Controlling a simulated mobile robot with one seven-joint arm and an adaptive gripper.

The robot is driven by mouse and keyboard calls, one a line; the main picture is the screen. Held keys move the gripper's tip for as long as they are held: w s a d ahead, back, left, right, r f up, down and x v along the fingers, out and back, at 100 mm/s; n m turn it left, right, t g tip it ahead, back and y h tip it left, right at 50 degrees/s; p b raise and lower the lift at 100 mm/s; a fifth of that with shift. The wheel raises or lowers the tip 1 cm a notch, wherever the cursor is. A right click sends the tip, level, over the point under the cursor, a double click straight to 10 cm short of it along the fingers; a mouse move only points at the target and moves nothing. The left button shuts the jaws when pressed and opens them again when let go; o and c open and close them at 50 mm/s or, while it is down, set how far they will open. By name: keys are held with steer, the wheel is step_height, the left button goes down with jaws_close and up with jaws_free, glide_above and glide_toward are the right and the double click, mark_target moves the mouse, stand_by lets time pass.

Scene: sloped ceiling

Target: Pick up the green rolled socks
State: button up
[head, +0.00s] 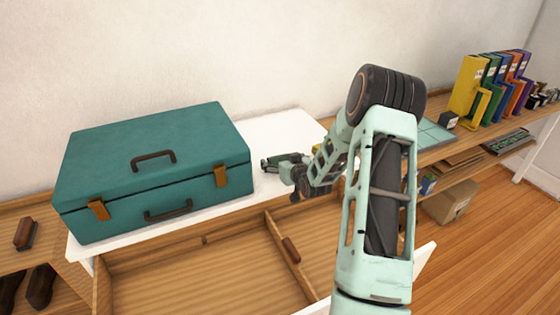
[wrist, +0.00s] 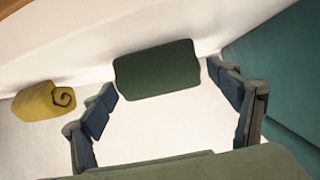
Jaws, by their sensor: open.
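The green rolled socks (wrist: 156,69) show in the wrist view as a dark green, rounded bundle on the white surface (wrist: 160,128). My gripper (wrist: 162,84) is open, with one finger to the left of the socks and the other to the right. Gaps show between the fingers and the bundle, and nothing is held. In the head view my gripper (head: 272,163) is low over the white top, right of the teal suitcase. There the socks cannot be told apart from the gripper.
Yellow rolled socks (wrist: 43,101) lie left of the gripper. The teal suitcase (head: 155,165) stands close on the other side. An open wooden drawer (head: 190,275) with a divider is in front. Colored binders (head: 490,85) stand on the shelf at far right.

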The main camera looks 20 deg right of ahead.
steer(key=shift+x, duration=1.45)
steer(key=c, duration=1.2)
